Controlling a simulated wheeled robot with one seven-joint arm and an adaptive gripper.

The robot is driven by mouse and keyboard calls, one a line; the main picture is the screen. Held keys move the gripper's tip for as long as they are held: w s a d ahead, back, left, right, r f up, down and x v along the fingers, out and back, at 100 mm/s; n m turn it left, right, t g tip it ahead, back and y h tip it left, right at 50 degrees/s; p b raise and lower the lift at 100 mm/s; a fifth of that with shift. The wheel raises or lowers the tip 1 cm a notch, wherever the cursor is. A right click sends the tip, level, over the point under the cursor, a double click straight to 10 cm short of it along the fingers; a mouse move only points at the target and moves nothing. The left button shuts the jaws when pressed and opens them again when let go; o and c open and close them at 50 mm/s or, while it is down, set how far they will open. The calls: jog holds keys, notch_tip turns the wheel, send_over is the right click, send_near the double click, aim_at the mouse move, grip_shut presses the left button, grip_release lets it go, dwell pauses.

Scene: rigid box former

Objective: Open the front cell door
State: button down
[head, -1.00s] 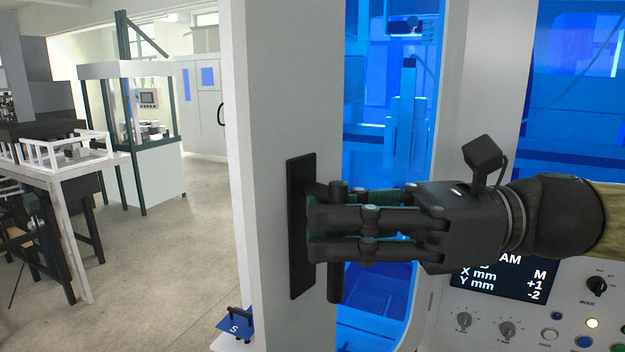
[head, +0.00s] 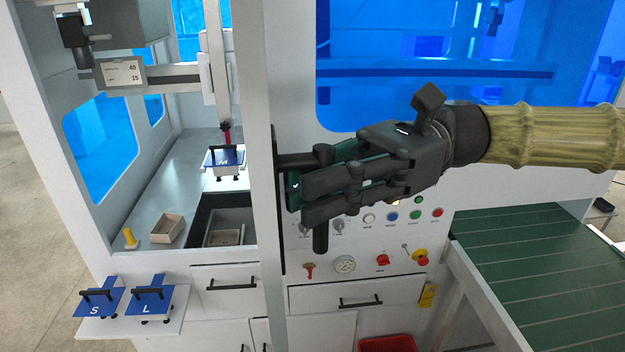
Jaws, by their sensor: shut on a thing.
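The front cell door (head: 262,110) is a pale panel with a blue window (head: 450,65). To the left of its edge the cell is uncovered and its inside shows directly. The black upright handle (head: 321,236) is on the door's left part. My gripper (head: 305,192) is shut around the handle bar, with the arm reaching in from the right. The middle of the bar is hidden by the fingers.
Inside the cell are a blue plate on a tool (head: 223,157), small boxes (head: 167,229) and a yellow peg (head: 130,237). Blue plates S (head: 97,303) and L (head: 152,298) lie on a shelf outside. A green conveyor (head: 540,275) stands at right.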

jog(key=c, duration=1.4)
grip_release()
jog(key=shift+c, duration=0.2)
jog(key=shift+w, duration=0.1)
jog(key=v, duration=1.2)
jog(key=shift+a, duration=0.1)
